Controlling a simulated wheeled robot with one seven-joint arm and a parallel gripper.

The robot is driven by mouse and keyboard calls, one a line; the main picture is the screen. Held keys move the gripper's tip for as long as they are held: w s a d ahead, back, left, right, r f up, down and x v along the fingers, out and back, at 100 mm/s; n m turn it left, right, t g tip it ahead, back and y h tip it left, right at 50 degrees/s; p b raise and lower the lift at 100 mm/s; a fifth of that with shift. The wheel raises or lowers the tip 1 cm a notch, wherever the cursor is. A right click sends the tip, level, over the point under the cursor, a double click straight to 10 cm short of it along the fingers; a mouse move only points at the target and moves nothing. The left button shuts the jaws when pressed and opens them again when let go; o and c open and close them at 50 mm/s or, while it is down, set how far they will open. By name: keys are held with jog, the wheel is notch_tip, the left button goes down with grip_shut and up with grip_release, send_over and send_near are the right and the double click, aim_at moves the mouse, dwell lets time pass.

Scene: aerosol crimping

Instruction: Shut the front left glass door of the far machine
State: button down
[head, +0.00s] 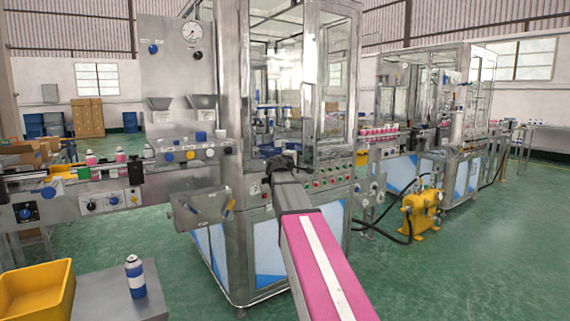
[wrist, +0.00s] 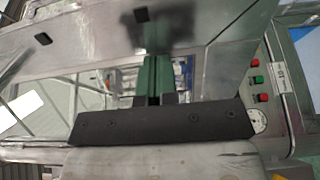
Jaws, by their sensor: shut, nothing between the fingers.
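My gripper (head: 280,163) is at the end of my pink-and-grey arm, low at the front of the large glass-sided machine (head: 243,100) in the middle of the head view. In the wrist view its fingers (wrist: 153,60) are together, with nothing held, close to a metal door frame (wrist: 225,62). Contact cannot be told. A framed glass door (head: 333,122) shows above and right of the gripper in the head view; its exact angle is unclear. Another glass-sided machine (head: 463,80) stands farther back on the right, away from my gripper.
Control buttons (head: 330,180) line the machine's front below the glass; a red button (wrist: 264,98) and gauge show beside my gripper. A conveyor with cans runs left. A yellow bin (head: 35,290), a blue-and-white can (head: 135,277) and a yellow pump (head: 420,212) stand nearby. Green floor lies open at right.

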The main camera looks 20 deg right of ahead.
jog(key=w+d+n+t+y, duration=0.25)
jog(key=w+d, duration=0.35)
jog(key=w, duration=0.5)
jog(key=w+d+n+t+y, duration=0.25)
jog(key=w+d, duration=0.45)
jog(key=w, duration=0.4)
jog(key=w+a+g, duration=0.1)
jog(key=w, duration=1.4)
jog(key=shift+r+m, duration=0.25)
jog(key=shift+m, duration=0.15)
jog(key=shift+w+a, duration=0.1)
jog(key=shift+a, duration=0.05)
jog(key=s+d, duration=0.2)
jog(key=s, duration=0.5)
jog(key=s+d, duration=0.3)
jog(key=s, duration=0.5)
jog(key=shift+s+f, duration=0.3)
